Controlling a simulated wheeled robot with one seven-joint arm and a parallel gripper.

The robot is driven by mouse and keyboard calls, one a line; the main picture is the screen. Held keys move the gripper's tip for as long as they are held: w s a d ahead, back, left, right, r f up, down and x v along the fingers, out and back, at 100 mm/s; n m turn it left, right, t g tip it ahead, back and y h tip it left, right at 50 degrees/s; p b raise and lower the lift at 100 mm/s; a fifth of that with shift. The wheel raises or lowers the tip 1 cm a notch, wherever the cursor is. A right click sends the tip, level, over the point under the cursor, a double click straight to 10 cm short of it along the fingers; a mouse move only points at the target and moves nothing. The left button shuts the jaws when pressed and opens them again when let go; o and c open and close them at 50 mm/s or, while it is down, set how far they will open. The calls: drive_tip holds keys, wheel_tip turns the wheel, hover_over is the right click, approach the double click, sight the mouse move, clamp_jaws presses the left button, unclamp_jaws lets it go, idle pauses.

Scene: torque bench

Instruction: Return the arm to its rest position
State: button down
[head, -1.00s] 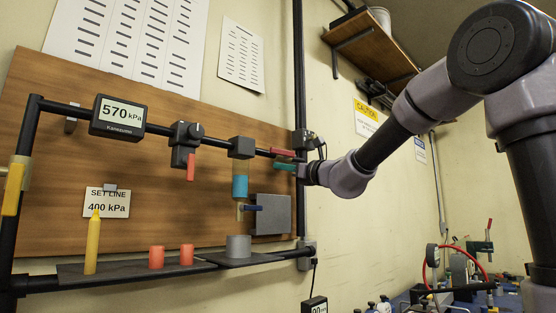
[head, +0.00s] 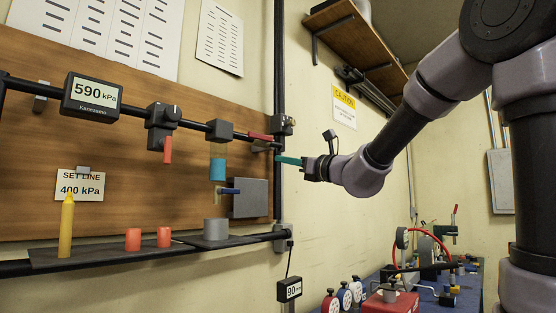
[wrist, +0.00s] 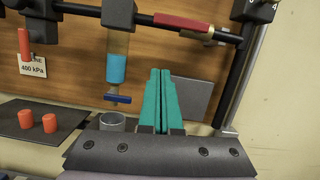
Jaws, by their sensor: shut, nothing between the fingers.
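My gripper (head: 290,161) is at the end of my arm, just right of the wall board in the head view. Its green fingers are shut together with nothing between them. In the wrist view the closed fingers (wrist: 156,100) point toward the board, with a grey block behind them. In the head view the fingertips lie close to a red-handled lever (head: 261,137) on the black pipe; I cannot tell how large the gap is. My arm reaches in from the upper right.
The board (head: 110,140) carries a gauge (head: 91,95) reading 590 kPa, a set-line card (head: 80,185) and a blue cylinder (head: 217,169). A shelf (head: 110,253) holds a yellow stick, red plugs and a grey cup. A blue bench (head: 462,290) with tools stands at lower right.

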idle(0.5)
drive_tip(key=s+d+f+n+g+h, duration=0.1)
drive_tip(key=s+f+n+g+h, duration=0.2)
drive_tip(key=s+f+n+g, duration=0.65)
drive_tip(key=s+d+f+n+t+h, duration=0.1)
drive_tip(key=s+d+f+n+h, duration=0.4)
drive_tip(key=d, duration=0.3)
drive_tip(key=s+d+f+n+t+h, duration=0.1)
drive_tip(key=s+d+f+n+h, duration=0.4)
drive_tip(key=s+d+f+n, duration=0.2)
drive_tip(key=shift+d+f, duration=0.3)
drive_tip(key=shift+d, duration=0.5)
drive_tip(key=shift+t, duration=0.25)
